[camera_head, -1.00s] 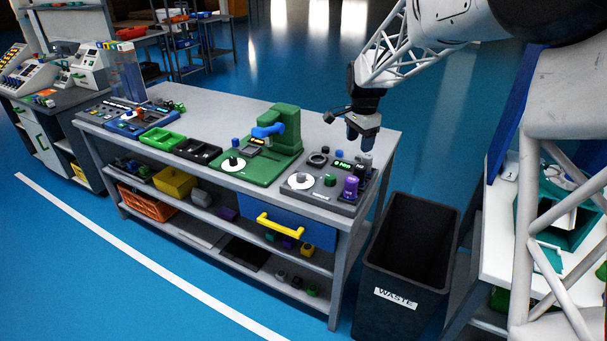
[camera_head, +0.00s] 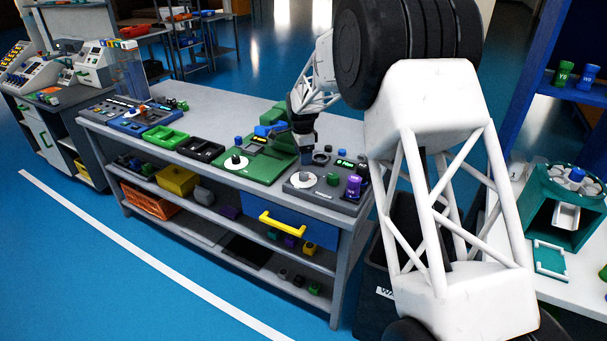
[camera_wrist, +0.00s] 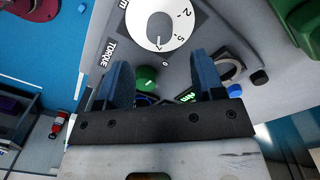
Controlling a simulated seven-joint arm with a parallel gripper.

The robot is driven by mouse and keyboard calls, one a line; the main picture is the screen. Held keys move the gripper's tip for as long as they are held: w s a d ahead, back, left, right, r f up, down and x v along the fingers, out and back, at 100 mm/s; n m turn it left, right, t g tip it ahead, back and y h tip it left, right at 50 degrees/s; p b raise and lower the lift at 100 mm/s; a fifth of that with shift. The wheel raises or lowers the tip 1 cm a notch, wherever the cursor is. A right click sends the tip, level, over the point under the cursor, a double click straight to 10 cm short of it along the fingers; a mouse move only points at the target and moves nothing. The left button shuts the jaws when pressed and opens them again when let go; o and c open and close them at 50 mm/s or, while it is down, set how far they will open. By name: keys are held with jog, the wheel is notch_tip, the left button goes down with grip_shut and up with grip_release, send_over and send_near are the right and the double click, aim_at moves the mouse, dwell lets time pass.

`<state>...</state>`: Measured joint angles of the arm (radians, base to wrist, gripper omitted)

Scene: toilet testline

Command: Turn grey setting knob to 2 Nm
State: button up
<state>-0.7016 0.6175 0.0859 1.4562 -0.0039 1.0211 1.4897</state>
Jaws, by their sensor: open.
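The torque panel (camera_head: 325,196) is a grey box at the right end of the bench. The grey setting knob (camera_wrist: 160,20) is at the dial's centre. My gripper (camera_head: 304,154) is above the panel's back left part. In the wrist view my gripper (camera_wrist: 160,72) is open and empty, its two blue fingers below the dial. A green round knob (camera_wrist: 147,77) shows between them.
A lit green display (camera_head: 345,162) and a purple cup (camera_head: 354,185) are on the panel's right. A green station (camera_head: 262,170) with another white dial stands left of it. In the wrist view a blue knob (camera_wrist: 235,90) and dark ring (camera_wrist: 230,70) are right of the fingers.

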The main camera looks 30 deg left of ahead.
aim_at(304, 173)
jog(key=shift+f, duration=0.15)
jog(key=shift+s+d+f, duration=0.1)
jog(key=shift+d+f, duration=0.05)
jog(key=shift+f, duration=3.6)
jog(key=shift+c, duration=0.3)
jog(key=c, duration=0.9)
jog(key=shift+o, duration=0.2)
